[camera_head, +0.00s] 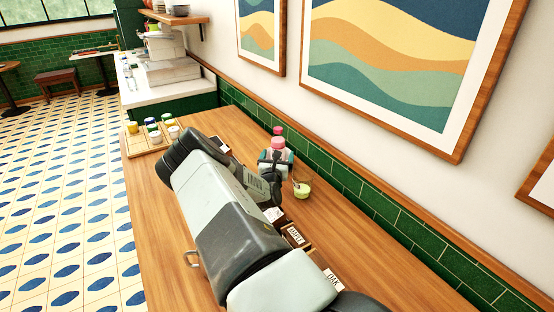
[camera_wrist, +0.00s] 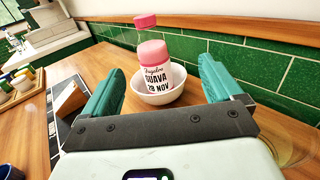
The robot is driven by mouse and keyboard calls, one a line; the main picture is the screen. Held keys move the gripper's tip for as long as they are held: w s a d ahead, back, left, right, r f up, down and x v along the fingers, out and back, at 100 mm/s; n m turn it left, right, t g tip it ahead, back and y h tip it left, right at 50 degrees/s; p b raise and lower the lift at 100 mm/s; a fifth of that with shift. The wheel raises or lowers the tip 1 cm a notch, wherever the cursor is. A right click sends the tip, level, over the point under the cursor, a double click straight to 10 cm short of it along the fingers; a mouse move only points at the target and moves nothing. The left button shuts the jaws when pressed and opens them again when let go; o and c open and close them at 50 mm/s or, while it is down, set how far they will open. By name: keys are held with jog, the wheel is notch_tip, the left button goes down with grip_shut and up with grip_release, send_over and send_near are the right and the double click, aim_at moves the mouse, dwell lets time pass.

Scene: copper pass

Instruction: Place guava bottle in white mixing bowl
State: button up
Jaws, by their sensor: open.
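The guava bottle (camera_wrist: 154,72) has a pink cap, a clear neck and a white label reading "GUAVA 28 NOV". In the wrist view it appears to stand inside the white mixing bowl (camera_wrist: 168,97), slightly tilted, its base hidden. My gripper (camera_wrist: 160,74) is open, its teal fingers spread on either side of the bowl and bottle, with clear gaps to the bottle. In the head view the bottle's pink top (camera_head: 278,142) shows just beyond my gripper (camera_head: 276,160); the bowl is mostly hidden there.
A glass with pale green contents (camera_head: 302,190) stands right of my gripper, near the tiled wall. A wooden tray (camera_head: 143,147) with several small jars lies at the far left of the counter. Small labelled card stands (camera_head: 294,235) line the counter beside my arm.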

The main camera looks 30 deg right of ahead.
jog(key=s+d+r+m+g+h, duration=0.1)
jog(key=s+r+m+g+h, duration=0.25)
jog(key=r+m, duration=0.35)
jog(key=s+d+r+m+g+h, duration=0.15)
jog(key=s+r+m+g, duration=0.3)
jog(key=r, duration=0.55)
jog(key=s+a+r+m+g+y, duration=0.2)
jog(key=s+a+r+m+g, duration=0.25)
jog(key=s+r+m, duration=0.4)
jog(key=s+a+r+m+t+y, duration=0.2)
jog(key=s+a+y, duration=0.5)
jog(key=s+a, duration=0.5)
jog(key=s+a+r+m+t+y, duration=0.2)
jog(key=s+a+r+m+y, duration=0.3)
jog(key=s+a, duration=0.8)
jog(key=a+r+y, duration=0.1)
jog(key=a+y, duration=0.1)
jog(key=a, duration=0.3)
jog(key=shift+a+y, duration=0.2)
jog(key=shift+y, duration=0.1)
jog(key=shift+o, duration=0.3)
jog(key=shift+r, duration=0.15)
